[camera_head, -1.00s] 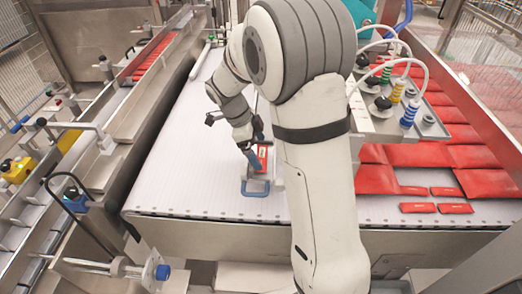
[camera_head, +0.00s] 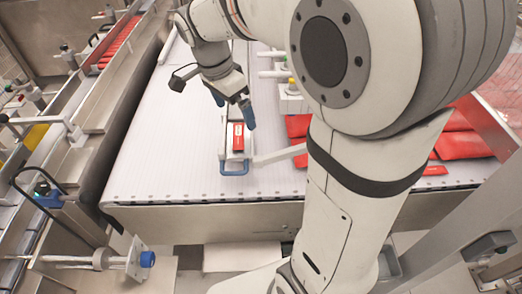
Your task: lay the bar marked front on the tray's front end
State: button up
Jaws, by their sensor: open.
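A small white tray (camera_head: 228,160) lies on the white belt, with a blue handle (camera_head: 234,168) at its near end. A red bar (camera_head: 238,138) with a pale label lies in the tray near that handle; its wording is too small to read. My gripper (camera_head: 234,110) is open, its two blue fingers pointing down. It is above and just behind the bar, apart from it, with nothing between the fingers. The far part of the tray is partly hidden by the gripper.
Another red bar (camera_head: 434,170) and red packets (camera_head: 462,144) lie at the right, partly hidden by my arm. A white arm-like rod (camera_head: 280,154) reaches toward the tray from the right. The belt (camera_head: 160,150) left of the tray is clear. A metal rail borders it.

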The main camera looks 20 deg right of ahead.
jog(key=s+d+f+n+t+y, duration=0.2)
jog(key=s+n+t, duration=0.1)
jog(key=s+n, duration=1.1)
jog(key=shift+s+f, duration=0.3)
jog(key=shift+c, duration=0.2)
